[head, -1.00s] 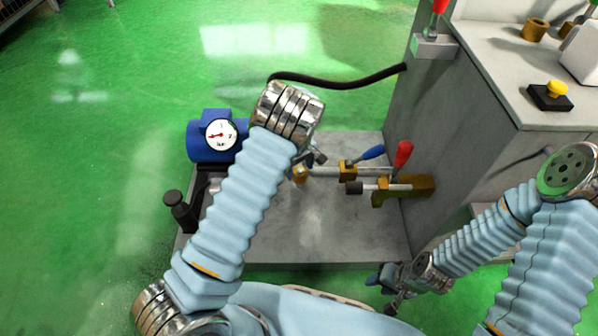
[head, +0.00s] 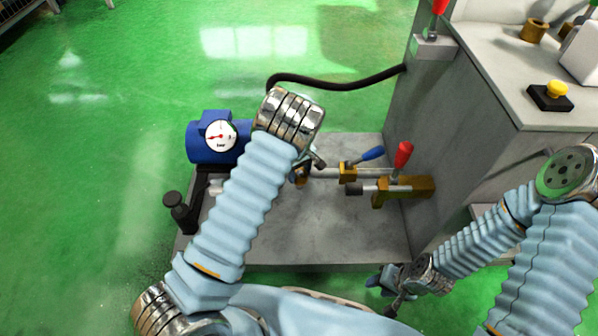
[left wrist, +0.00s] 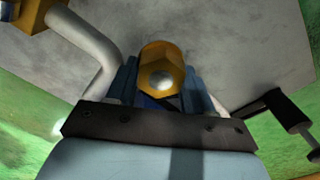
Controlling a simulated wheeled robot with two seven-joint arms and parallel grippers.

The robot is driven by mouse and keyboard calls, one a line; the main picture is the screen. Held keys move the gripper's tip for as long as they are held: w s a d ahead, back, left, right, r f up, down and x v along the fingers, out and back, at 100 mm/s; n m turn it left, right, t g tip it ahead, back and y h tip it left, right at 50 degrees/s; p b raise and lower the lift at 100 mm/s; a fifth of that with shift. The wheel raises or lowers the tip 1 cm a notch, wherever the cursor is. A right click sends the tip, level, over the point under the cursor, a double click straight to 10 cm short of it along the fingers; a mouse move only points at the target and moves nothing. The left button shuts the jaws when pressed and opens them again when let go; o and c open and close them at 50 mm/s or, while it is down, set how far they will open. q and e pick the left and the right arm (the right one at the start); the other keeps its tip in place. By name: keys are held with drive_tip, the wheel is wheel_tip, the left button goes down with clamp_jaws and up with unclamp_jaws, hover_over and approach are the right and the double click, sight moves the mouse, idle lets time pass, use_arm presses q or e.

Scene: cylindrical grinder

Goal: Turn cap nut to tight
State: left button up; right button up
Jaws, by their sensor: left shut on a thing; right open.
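The cap nut (left wrist: 163,68) is a brass hexagonal nut with a pale round end. It fills the middle of the left wrist view, between the two blue fingers of my left gripper (left wrist: 165,90), which is shut on it. In the head view the nut is a small brass patch (head: 302,174), mostly hidden behind my left gripper (head: 312,164) and forearm. My right gripper (head: 388,290) is open and empty, low at the right, in front of the platform and well apart from the nut.
A blue pump with a gauge (head: 219,136) stands left of my left arm. The pipe runs right to a blue-handled valve (head: 348,172) and a red-handled valve (head: 402,155). The grey platform (head: 320,230) is bare in front. A grey machine cabinet (head: 460,140) rises at the right.

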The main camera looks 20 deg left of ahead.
sight(301, 172)
use_arm(q)
drive_tip(key=shift+m, duration=0.3)
drive_tip(key=m+b, duration=0.1)
drive_tip(key=m, duration=0.4)
drive_tip(key=shift+w+d+m, duration=0.1)
drive_tip(key=shift+m, duration=0.2)
drive_tip(key=m+b, duration=0.1)
drive_tip(key=m, duration=0.5)
drive_tip(key=shift+d+b, duration=0.15)
drive_tip(key=shift+b, duration=0.2)
drive_tip(key=shift+m, duration=0.3)
drive_tip(key=o, duration=1)
drive_tip(key=shift+c, duration=0.2)
drive_tip(key=shift+r, duration=0.1)
wheel_tip(301, 172, up, 14)
drive_tip(key=p, duration=0.2)
drive_tip(key=shift+f, duration=0.2)
